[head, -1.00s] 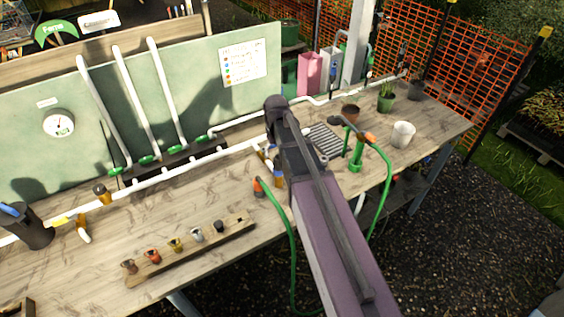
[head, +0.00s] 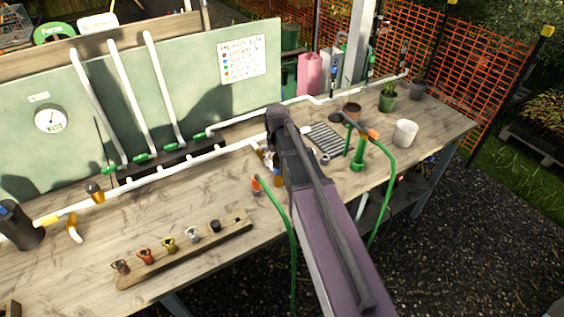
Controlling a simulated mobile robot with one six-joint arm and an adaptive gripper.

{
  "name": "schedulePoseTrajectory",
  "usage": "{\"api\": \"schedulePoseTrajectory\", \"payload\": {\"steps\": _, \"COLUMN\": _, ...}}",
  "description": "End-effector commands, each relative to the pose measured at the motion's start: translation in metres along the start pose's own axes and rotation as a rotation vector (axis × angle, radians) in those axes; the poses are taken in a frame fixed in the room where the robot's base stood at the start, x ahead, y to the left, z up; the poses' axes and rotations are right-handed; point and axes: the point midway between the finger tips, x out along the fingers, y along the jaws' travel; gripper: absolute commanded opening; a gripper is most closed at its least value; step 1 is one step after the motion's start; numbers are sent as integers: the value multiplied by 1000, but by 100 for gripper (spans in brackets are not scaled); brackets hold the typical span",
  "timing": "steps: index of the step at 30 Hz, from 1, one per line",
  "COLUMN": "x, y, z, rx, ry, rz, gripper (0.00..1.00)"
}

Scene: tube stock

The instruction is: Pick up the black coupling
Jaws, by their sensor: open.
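A small black coupling (head: 215,226) sits near the right end of a wooden rack (head: 150,275) on the workbench. Other couplings stand in a row to its left: a grey one (head: 192,233), a yellow one (head: 169,244), an orange-red one (head: 145,256) and a brown one (head: 121,266). An empty dark slot shows to the right of the black coupling. My arm reaches up across the middle of the head view, to the right of the rack. My gripper does not show; the arm hides what lies behind it.
A green hose with an orange end (head: 257,186) lies right of the rack. White pipes (head: 165,172) run along the back below a green panel (head: 60,155). A dark pot (head: 18,228) stands at the left. A white cup (head: 404,133) stands at the right. The bench behind the rack is clear.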

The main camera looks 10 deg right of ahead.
Motion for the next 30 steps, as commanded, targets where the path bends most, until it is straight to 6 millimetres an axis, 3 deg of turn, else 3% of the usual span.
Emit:
{"api": "schedulePoseTrajectory", "payload": {"steps": 17, "x": 0, "y": 0, "z": 0, "rx": 0, "ry": 0, "rz": 0, "gripper": 91}}
{"api": "schedulePoseTrajectory", "payload": {"steps": 26, "x": 0, "y": 0, "z": 0, "rx": 0, "ry": 0, "rz": 0, "gripper": 5}}
{"api": "schedulePoseTrajectory", "payload": {"steps": 30, "x": 0, "y": 0, "z": 0, "rx": 0, "ry": 0, "rz": 0, "gripper": 1}}
